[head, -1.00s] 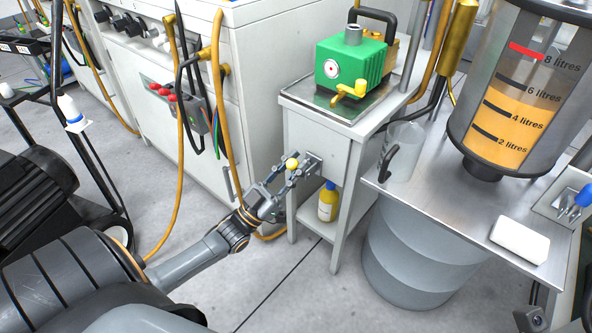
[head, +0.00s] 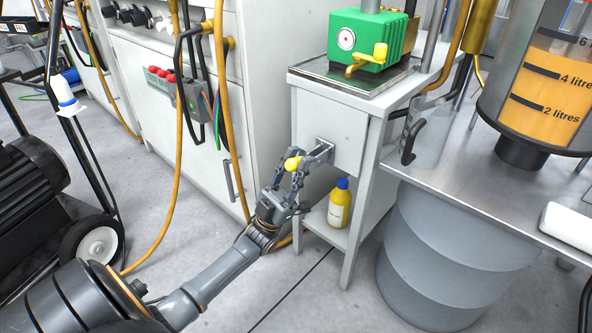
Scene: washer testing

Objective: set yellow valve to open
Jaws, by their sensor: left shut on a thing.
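My right gripper is not in view.
A yellow bottle with a blue cap (head: 340,203) stands on the stand's lower shelf (head: 318,222), close beside my left gripper. A grey drum (head: 445,255) is under the metal table at right. Hoses hang at left. The floor in front is clear.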

